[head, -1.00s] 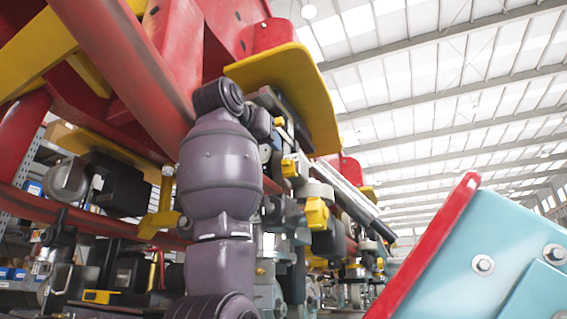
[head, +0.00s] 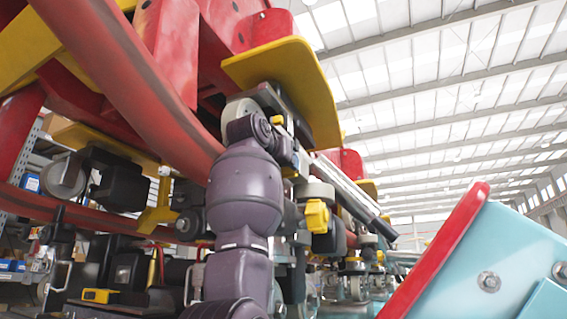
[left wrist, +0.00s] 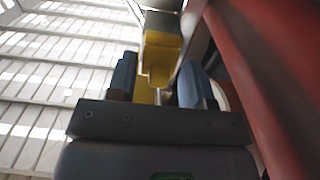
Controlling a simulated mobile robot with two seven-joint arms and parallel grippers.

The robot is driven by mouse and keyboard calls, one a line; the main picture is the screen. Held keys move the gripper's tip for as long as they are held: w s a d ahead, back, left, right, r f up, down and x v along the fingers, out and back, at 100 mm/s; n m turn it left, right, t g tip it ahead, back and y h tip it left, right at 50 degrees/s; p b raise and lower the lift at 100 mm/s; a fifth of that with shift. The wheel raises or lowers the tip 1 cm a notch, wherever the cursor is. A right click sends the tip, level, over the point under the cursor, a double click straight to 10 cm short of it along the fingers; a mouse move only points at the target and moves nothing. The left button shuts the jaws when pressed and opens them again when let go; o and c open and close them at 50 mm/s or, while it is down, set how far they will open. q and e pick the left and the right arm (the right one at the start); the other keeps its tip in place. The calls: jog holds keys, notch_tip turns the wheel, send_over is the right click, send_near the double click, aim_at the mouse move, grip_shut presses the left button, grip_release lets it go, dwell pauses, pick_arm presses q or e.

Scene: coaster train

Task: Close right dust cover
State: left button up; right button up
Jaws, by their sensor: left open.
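I cannot tell for sure which part is the right dust cover. A yellow plate (head: 285,75) sticks out under the red frame, above and right of my left wrist in the head view. My left arm rises in front of the red rail, and the left gripper is mostly hidden behind its own wrist there. In the left wrist view my left gripper (left wrist: 158,82) has its two blue fingers apart. A yellow part (left wrist: 160,55) shows between and beyond the fingers; contact cannot be told. My right gripper is in neither view.
A thick red rail (head: 135,85) runs diagonally close beside my left arm, and a red surface (left wrist: 265,75) fills the right of the wrist view. Wheels and a grey cylinder (head: 355,195) lie right of the arm. A teal panel (head: 485,265) with a red edge stands at lower right.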

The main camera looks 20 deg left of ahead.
pick_arm(q)
jog(key=c, duration=0.6)
jog(key=shift+w+r+g, duration=0.15)
jog(key=shift+r+g, duration=0.4)
jog(key=shift+g, duration=0.75)
jog(key=o, duration=0.6)
